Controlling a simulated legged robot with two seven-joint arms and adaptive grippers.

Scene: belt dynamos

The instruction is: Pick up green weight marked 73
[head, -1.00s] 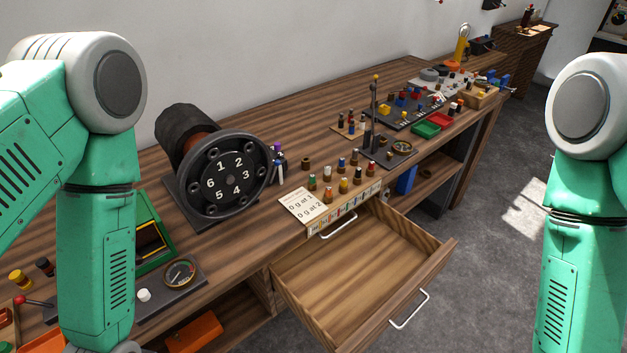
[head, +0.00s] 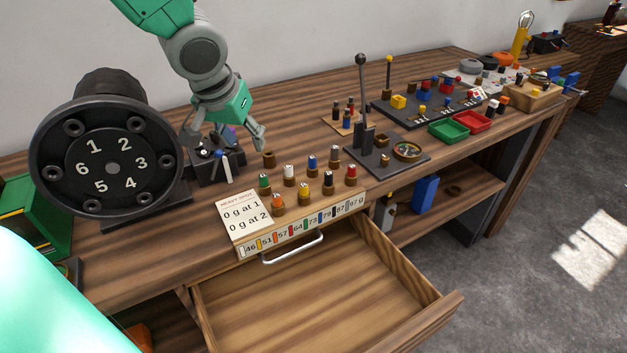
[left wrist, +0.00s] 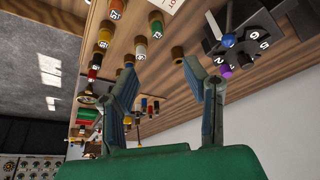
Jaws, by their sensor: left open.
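The green weight (head: 264,183) stands upright at the back left of a small group of weights, behind the white card. It also shows in the left wrist view (left wrist: 156,22), near the top edge. Its number is too small to read; the label strip (head: 305,224) pairs a green patch with 73. My left gripper (head: 225,140) is open and empty above the bench, behind and left of the weights. Its spread fingers also show in the left wrist view (left wrist: 162,78), with the green weight beyond them. My right gripper is out of view.
An orange weight (head: 278,203) and a white weight (head: 289,172) stand close to the green one. An empty brown cup (head: 269,158) is behind. A dark stand with levers (head: 215,168) and a numbered wheel (head: 110,165) are to the left. An open drawer (head: 310,300) juts out below.

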